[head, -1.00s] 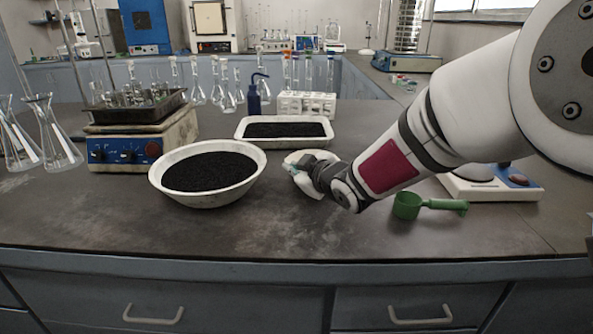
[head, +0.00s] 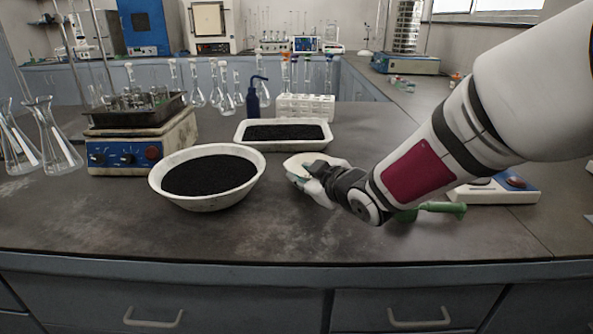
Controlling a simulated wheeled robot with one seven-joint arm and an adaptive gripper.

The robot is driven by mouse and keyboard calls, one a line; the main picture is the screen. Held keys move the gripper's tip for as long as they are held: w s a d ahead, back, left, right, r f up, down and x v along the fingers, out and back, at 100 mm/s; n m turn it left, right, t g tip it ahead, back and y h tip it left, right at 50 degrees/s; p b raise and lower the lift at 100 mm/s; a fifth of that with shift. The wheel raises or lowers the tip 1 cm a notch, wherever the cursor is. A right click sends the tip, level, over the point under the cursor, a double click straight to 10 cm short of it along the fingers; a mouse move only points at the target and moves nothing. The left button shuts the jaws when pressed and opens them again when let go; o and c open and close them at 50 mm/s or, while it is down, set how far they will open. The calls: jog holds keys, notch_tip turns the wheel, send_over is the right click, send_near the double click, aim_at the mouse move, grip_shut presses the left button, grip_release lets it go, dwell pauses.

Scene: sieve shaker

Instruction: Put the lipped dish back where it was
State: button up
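A small pale dish (head: 299,161), which I take to be the lipped dish, is at the end of my arm in the head view, right of the large bowl. My gripper (head: 316,180) is right at it, overlapping its near right side. The fingers are small and blend with the pale dish, so I cannot tell whether they are closed on its rim. I also cannot tell whether the dish rests on the bench or is slightly raised. Its lip is not clear.
A white bowl of black grains (head: 207,201) stands to the left. A white tray of black grains (head: 285,147) lies just behind. A green scoop (head: 447,208) is partly behind my arm, near a white scale (head: 500,194). The bench front (head: 270,240) is clear.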

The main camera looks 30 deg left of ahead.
jog(key=p+v, duration=0.1)
jog(key=v, duration=0.6)
jog(key=shift+d, duration=0.1)
jog(key=d+r+m+t+h, duration=0.25)
jog(key=d+m+h, duration=0.65)
jog(key=d, duration=1.9)
jog(key=s+d+m+g+h, duration=0.4)
jog(key=s+d+m+g, duration=0.25)
jog(key=s+d, duration=1)
jog(key=s+f+m+g, duration=0.1)
jog(key=s+m+g, duration=0.1)
jog(key=s, duration=1.3)
jog(key=shift+s+m+g+y, duration=0.2)
jog(key=shift+m+g+y, duration=0.2)
jog(key=shift+m, duration=0.25)
